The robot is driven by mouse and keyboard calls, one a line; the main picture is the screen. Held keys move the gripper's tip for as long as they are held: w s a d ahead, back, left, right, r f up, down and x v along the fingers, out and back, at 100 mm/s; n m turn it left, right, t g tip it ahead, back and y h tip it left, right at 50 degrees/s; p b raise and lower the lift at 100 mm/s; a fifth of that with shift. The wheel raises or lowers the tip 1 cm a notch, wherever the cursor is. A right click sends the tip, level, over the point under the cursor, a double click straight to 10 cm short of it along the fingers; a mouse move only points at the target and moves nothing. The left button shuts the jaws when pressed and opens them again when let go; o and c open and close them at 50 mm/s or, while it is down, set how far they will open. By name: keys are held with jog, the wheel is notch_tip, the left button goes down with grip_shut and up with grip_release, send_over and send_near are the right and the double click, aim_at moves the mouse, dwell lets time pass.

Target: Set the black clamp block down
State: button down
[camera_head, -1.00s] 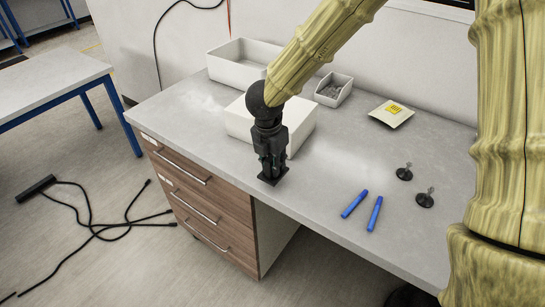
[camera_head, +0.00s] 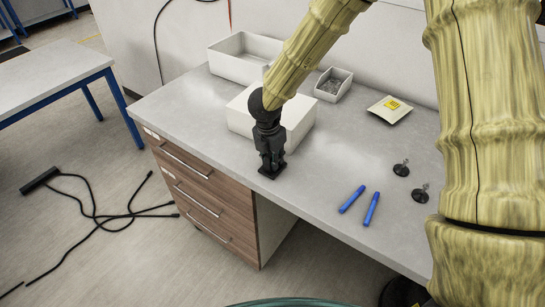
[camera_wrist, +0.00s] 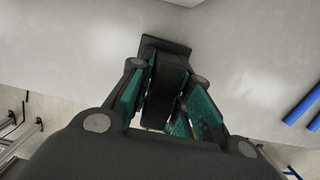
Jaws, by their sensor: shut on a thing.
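The black clamp block (camera_wrist: 167,80) is between the green-padded fingers of my gripper (camera_wrist: 172,105) in the wrist view. Its flat black base plate shows beyond the fingertips. In the head view my gripper (camera_head: 270,158) points down near the front edge of the desk, shut on the block. The block's base (camera_head: 270,172) is at or just above the grey desktop (camera_head: 200,110); I cannot tell whether it touches. The fingers hide most of the block's upper part.
A white box (camera_head: 297,125) stands right behind my gripper. A white tray (camera_head: 240,62), a small grey bin (camera_head: 333,85) and a yellow-labelled packet (camera_head: 390,109) lie further back. Two blue markers (camera_head: 352,199) and two black knobbed pieces (camera_head: 401,169) lie to the right. Desktop is clear to the left.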

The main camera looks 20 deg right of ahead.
jog(key=shift+f, duration=0.15)
jog(key=c, duration=1.3)
grip_release()
jog(key=r+b, duration=0.1)
jog(key=r, duration=0.3)
jog(key=a+r+b, duration=0.1)
jog(key=r, duration=0.3)
jog(key=s+r+b, duration=0.1)
jog(key=r, duration=0.3)
jog(key=shift+s+a+r, duration=0.1)
jog(key=shift+a, duration=0.1)
